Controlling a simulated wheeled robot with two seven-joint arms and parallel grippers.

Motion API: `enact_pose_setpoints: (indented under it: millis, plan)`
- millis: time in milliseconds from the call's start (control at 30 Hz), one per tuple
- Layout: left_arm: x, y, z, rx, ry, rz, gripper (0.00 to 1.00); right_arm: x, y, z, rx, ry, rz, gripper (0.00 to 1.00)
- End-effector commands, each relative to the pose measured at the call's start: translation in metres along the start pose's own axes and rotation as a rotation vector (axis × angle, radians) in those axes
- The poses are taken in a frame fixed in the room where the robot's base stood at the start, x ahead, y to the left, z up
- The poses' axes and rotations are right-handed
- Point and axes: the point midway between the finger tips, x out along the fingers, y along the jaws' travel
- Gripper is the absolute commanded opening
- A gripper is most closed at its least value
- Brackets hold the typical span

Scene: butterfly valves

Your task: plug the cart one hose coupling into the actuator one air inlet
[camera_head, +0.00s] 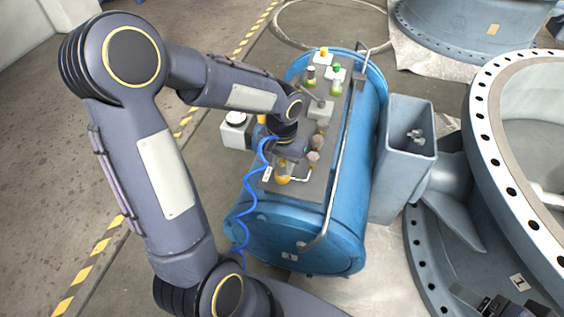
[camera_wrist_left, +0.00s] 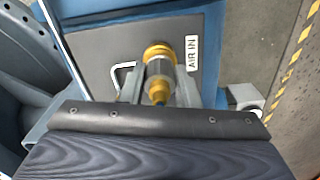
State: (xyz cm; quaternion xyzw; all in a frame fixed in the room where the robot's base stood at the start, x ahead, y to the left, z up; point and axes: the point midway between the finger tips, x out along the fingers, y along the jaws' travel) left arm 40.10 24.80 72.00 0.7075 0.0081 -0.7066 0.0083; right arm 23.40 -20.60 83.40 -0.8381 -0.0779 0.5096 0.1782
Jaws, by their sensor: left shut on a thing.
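The actuator (camera_head: 290,240) is a blue cylinder with a grey panel on top. Its air inlet (camera_wrist_left: 158,50) is a brass ring beside the AIR IN label (camera_wrist_left: 193,53). My left gripper (camera_wrist_left: 160,90) is shut on the hose coupling (camera_wrist_left: 159,69), dark with a brass end, in line with the inlet. The coupling's far end overlaps the inlet in the left wrist view; I cannot tell how deeply it is seated. In the head view my left gripper (camera_head: 286,160) is low over the panel, and the blue coiled hose (camera_head: 248,185) hangs to its left.
Several small fittings (camera_head: 335,80) stand on the panel's far half. A metal rail (camera_head: 345,130) runs along its right side. A grey box-shaped bracket (camera_head: 402,150) and a large flanged valve ring (camera_head: 490,150) stand to the right.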

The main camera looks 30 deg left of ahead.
Motion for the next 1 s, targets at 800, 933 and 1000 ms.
enact_pose_setpoints:
  millis: [800, 933, 1000]
  plan:
    - [0.002, 0.0, 0.0006, 0.0, -0.002, 0.0, 0.73, 0.001, 0.0005, 0.0005, 0.0, 0.0, 0.0, 0.75]
    - [0.0019, 0.0, 0.0005, 0.0, -0.002, 0.0, 0.75, 0.001, 0.0004, 0.0005, 0.0, 0.0, 0.0, 0.75]
    - [0.0019, 0.0, 0.0004, 0.0, -0.002, 0.0, 0.75, 0.001, 0.0004, 0.0005, 0.0, 0.0, 0.0, 0.75]
